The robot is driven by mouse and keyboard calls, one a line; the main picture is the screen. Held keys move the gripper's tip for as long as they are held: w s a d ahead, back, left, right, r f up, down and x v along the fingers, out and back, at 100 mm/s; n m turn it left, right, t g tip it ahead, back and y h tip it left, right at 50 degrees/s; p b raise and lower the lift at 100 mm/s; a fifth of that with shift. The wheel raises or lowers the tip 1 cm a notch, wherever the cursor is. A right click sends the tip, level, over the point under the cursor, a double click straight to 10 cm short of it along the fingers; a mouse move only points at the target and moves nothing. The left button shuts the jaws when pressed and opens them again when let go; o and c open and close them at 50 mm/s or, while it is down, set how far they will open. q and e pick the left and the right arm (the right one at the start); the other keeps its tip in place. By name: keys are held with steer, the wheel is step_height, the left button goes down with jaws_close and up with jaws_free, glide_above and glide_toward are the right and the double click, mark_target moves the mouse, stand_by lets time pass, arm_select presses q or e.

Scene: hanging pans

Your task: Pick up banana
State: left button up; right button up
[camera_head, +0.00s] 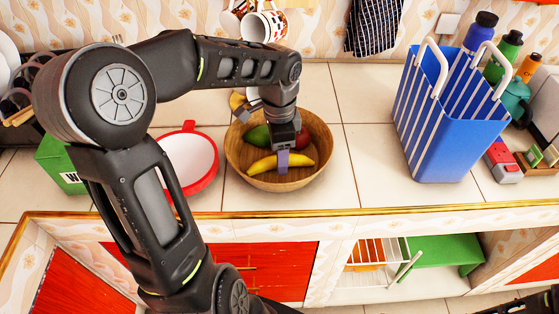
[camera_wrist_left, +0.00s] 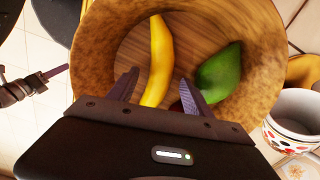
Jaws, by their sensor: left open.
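A yellow banana (camera_head: 268,163) lies in a round wooden bowl (camera_head: 322,170) on the tiled counter. My left gripper (camera_head: 284,160) points down into the bowl over the banana. In the left wrist view, the banana (camera_wrist_left: 160,55) runs between the two spread fingers of my left gripper (camera_wrist_left: 158,80), which is open. I cannot tell whether the fingers touch it. A green fruit (camera_wrist_left: 220,72) lies beside the banana, and a red fruit (camera_head: 303,138) is partly hidden behind the gripper. What seems to be my right gripper (camera_wrist_left: 55,72) shows at the left edge of the wrist view, its opening unclear.
A white bowl with a red rim (camera_head: 188,160) stands left of the wooden bowl. A blue striped basket (camera_head: 440,135) stands to the right, with bottles (camera_head: 505,50) behind it. Mugs (camera_head: 265,25) are at the back wall. The counter between bowl and basket is clear.

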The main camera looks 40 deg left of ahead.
arm_select(q)
steer(key=shift+f, duration=0.45)
jaws_close()
stand_by(0.7)
